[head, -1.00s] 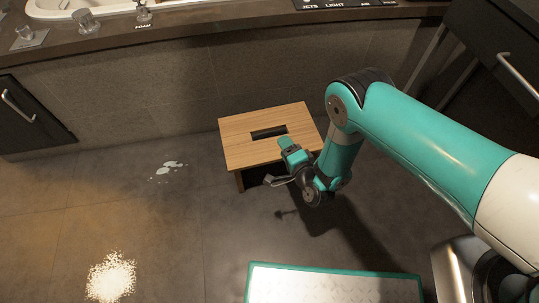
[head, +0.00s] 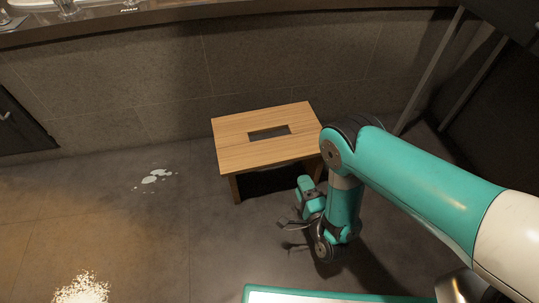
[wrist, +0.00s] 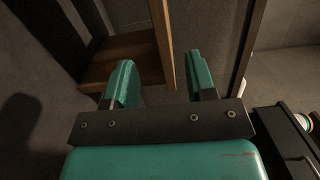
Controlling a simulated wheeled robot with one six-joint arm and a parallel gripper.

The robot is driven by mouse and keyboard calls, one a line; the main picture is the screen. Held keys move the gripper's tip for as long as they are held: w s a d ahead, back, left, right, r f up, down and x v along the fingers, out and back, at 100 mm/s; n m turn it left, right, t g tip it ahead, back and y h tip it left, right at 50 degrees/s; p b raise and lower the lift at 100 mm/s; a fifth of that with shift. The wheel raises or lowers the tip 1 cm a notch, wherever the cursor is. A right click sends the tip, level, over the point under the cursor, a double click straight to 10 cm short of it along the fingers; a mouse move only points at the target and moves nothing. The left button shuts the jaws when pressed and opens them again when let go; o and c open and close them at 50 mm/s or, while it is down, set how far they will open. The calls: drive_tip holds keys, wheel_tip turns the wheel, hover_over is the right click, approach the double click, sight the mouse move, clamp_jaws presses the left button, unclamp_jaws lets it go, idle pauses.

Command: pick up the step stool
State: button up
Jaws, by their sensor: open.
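The step stool (head: 245,150) stands upright on the floor by the vanity wall. It has a light wooden top with a dark slot and wooden legs. My gripper (head: 304,188) is low at the stool's front right, apart from it as far as I can tell. In the wrist view, my gripper (wrist: 161,78) shows two teal fingers, open with nothing between them. The stool's wooden edge (wrist: 163,40) shows beyond the fingers, in line with the gap. The stool's right front leg is partly hidden by my arm.
A teal-rimmed white surface (head: 330,298) lies at the bottom. White puddles (head: 153,178) and a pale scattered patch (head: 82,290) are on the floor at left. The vanity wall (head: 270,65) closes off the back. The floor left of the stool is mostly free.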

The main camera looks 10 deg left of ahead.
sight(288, 152)
drive_tip(key=b+x, duration=0.5)
drive_tip(key=x, duration=0.2)
drive_tip(key=shift+w+a, duration=0.15)
drive_tip(key=shift+w, duration=0.2)
drive_tip(key=b+x, duration=0.3)
drive_tip(key=b, duration=0.1)
drive_tip(key=shift+w+a+f, duration=0.2)
drive_tip(key=shift+w+f, duration=0.1)
drive_tip(key=shift+w, duration=0.05)
drive_tip(key=shift+w+a+r+b, duration=0.3)
drive_tip(key=shift+w+b, duration=0.1)
drive_tip(key=shift+w, duration=0.2)
clamp_jaws()
drive_tip(key=shift+r, duration=0.15)
